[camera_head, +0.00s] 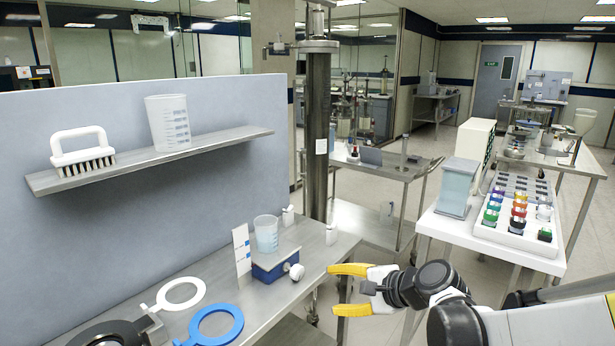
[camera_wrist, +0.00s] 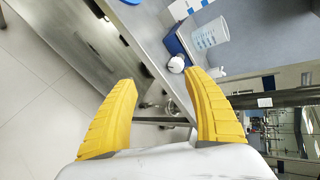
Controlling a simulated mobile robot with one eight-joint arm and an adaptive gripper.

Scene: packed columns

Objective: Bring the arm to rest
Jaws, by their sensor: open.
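My gripper (camera_head: 340,289) has two yellow fingers and is open and empty. In the head view it is at the right front of the steel bench (camera_head: 328,258), near the bench's front edge. In the wrist view the fingers of my gripper (camera_wrist: 165,95) stand wide apart, with the bench edge and floor behind them. My dark grey and white arm reaches in from the lower right.
A blue-based device (camera_head: 270,270) with a beaker (camera_head: 266,234) stands on the bench, left of my gripper. Blue (camera_head: 216,327) and white (camera_head: 180,293) rings lie further left. A side table (camera_head: 432,222) holds a tray of coloured-cap vials (camera_head: 518,208). Floor shows between.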

